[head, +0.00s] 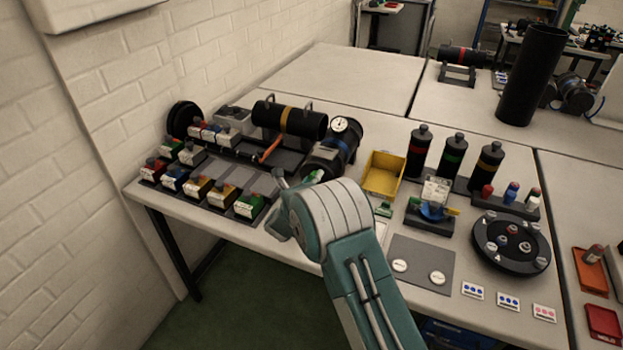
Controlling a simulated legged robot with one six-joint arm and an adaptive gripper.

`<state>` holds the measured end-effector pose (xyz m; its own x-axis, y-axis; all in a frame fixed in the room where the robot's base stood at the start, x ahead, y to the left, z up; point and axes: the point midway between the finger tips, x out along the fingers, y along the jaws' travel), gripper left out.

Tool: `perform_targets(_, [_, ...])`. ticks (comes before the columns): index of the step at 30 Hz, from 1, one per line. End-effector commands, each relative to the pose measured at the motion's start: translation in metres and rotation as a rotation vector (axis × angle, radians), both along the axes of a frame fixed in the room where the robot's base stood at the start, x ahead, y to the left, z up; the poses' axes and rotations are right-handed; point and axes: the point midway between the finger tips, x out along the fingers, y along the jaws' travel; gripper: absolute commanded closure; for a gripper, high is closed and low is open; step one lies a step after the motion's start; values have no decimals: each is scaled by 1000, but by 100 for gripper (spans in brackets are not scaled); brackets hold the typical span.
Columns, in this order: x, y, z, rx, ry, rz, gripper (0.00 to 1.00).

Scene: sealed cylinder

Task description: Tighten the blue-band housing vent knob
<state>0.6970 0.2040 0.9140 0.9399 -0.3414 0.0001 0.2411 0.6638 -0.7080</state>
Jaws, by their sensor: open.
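The blue-band housing (346,138) is a dark cylinder lying on the bench with a white dial gauge on top, just beyond my arm. I cannot make out its vent knob for certain; my arm covers the near, lower side of the housing. My gripper (283,180) is small in view and mostly hidden by my green-and-white arm link. Its visible tip is at the front of the housing, left of its near end, and appears open and empty. I cannot tell whether it touches anything.
Several labelled colored blocks (197,188) stand at the left. A yellow bin (383,174) is right of the housing. Banded bottles (453,156) and a round black tray (511,256) stand further right.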

Motion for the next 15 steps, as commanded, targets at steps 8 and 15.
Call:
perform_targets(8, [0,2,0,-2,1,0,64])
perform_targets(15, [0,3,-1,-3,2,2,100])
